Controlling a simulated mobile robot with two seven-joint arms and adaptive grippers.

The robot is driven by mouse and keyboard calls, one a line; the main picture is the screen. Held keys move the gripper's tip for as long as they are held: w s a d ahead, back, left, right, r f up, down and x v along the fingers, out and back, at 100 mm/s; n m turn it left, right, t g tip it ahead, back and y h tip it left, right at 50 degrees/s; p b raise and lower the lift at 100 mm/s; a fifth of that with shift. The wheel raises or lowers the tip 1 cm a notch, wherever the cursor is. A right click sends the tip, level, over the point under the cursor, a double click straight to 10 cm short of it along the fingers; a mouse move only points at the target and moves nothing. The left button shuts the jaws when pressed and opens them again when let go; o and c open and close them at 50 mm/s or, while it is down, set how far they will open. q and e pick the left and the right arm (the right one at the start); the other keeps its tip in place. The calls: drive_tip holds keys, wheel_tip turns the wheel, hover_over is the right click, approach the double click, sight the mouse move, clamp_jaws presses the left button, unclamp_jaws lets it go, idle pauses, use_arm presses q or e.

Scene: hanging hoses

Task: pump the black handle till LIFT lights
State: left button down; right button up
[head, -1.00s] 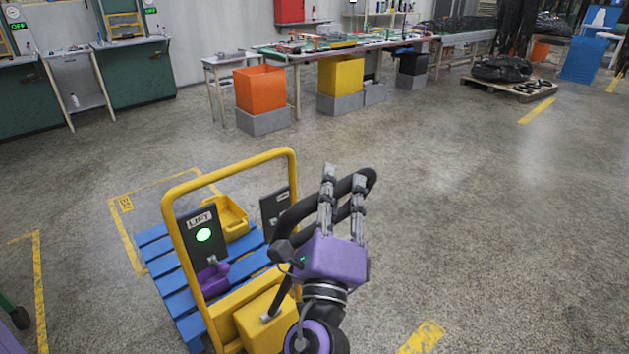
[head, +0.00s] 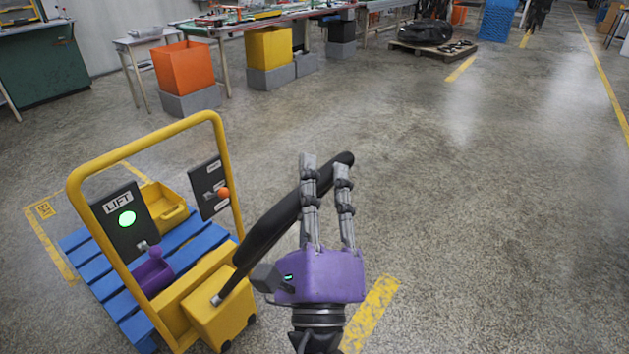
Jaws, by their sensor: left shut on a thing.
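The black handle (head: 268,232) rises at a slant to the right from a yellow block (head: 222,312) at the foot of the yellow frame (head: 222,150). My left gripper (head: 326,168), purple with grey fingers, is shut on the handle's upper part, which passes behind the fingers. The LIFT panel (head: 122,237) stands inside the frame, and its round lamp (head: 127,219) glows green. My right gripper is not in view.
A second dark panel (head: 208,187) with an orange knob stands to the right. Blue slats (head: 95,267) carry a yellow bin (head: 165,207) and a purple object (head: 153,271). Orange (head: 184,68) and yellow (head: 270,48) bins stand behind. The floor to the right is clear.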

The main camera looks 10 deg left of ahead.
use_arm(q)
drive_tip(key=c, duration=1.5)
unclamp_jaws()
drive_tip(key=shift+c, duration=0.2)
drive_tip(key=v, duration=1.2)
